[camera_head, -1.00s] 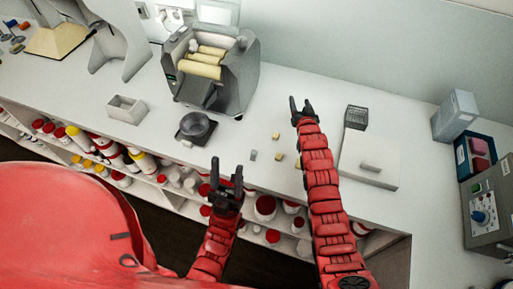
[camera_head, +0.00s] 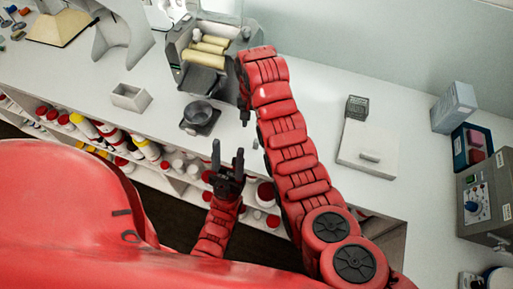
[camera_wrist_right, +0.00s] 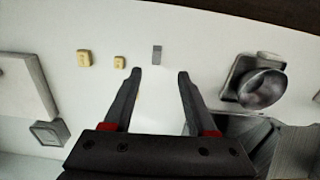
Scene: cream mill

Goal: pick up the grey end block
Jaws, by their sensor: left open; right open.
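The grey end block (camera_wrist_right: 157,55) is a small upright-looking grey bar on the white counter in the right wrist view. It lies just beyond my right gripper's fingertips (camera_wrist_right: 159,74), roughly in line with the gap between them. In the head view the small grey block (camera_head: 256,143) shows near the counter's front edge, beside my right arm. My right gripper (camera_head: 244,116) is open and empty, its fingers toward the front edge, partly hidden by its own arm. My left gripper (camera_head: 227,150) is open and empty in front of the counter.
Two small yellow blocks (camera_wrist_right: 84,58) (camera_wrist_right: 120,62) lie left of the grey block in the wrist view. A dark bowl on a scale (camera_head: 198,113) stands nearby, with the roller machine (camera_head: 210,60) behind. A white slab (camera_head: 350,158) lies right of my right arm.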

